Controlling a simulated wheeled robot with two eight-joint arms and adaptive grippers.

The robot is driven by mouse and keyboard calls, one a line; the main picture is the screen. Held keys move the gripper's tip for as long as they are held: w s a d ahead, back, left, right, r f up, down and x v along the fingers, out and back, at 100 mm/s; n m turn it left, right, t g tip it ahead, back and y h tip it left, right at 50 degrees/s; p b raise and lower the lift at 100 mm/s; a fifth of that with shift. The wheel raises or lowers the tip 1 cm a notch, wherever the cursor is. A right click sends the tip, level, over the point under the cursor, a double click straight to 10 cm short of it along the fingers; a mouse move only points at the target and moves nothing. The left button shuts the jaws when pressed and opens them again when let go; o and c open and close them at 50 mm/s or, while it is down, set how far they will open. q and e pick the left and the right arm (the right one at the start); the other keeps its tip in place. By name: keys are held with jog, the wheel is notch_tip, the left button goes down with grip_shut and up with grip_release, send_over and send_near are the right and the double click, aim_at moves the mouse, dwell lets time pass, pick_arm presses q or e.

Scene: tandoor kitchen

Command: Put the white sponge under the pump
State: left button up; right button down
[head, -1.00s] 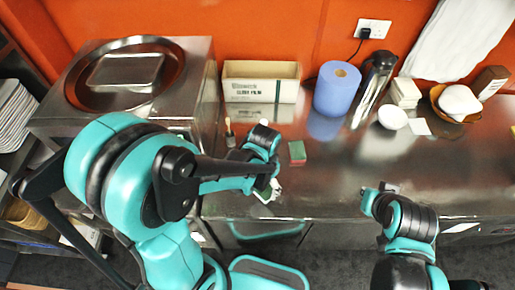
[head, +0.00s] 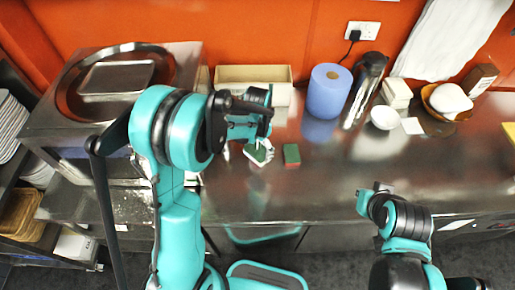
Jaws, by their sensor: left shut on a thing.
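My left gripper (head: 262,143) is shut on the white sponge (head: 257,154), which has a green face and shows just below the fingers over the steel counter. Part of the sponge is hidden by the gripper. A tall steel and black flask (head: 365,88), which may be the pump, stands to the right of the blue roll, well to the right of the held sponge. My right gripper (head: 370,191) is at the counter's front edge on the right, apart from everything; its finger opening is not clear.
A red and green sponge (head: 291,155) lies just right of the held one. A blue paper roll (head: 327,92) and a cream box (head: 252,75) stand behind. A white bowl (head: 384,117) is near the flask. The counter's middle right is clear.

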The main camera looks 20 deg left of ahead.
pick_arm(q)
jog(key=shift+s, duration=0.15)
jog(key=shift+f+b, duration=0.6)
jog(key=shift+b, duration=0.1)
jog(key=o, duration=0.7)
jog(key=shift+r, duration=0.1)
jog(key=shift+r+p, duration=0.15)
jog(key=shift+p, duration=0.15)
notch_tip(320, 180, up, 13)
jog(key=shift+f+p, duration=0.2)
jog(key=shift+p, duration=1.05)
jog(key=s+a+r+n+t, duration=0.1)
jog(key=s+r+n+t, duration=0.1)
jog(key=s, duration=0.3)
jog(key=s+r+n+t, duration=0.1)
jog(key=s+n+t, duration=0.1)
jog(key=s, duration=0.4)
jog(key=s+a+r+n+t, duration=0.1)
jog(key=s+r+t, duration=0.1)
jog(key=s, duration=0.3)
jog(key=shift+s+a+r+n+t, duration=0.3)
jog(key=shift+s+a+n+t, duration=0.1)
jog(key=shift+t, duration=0.2)
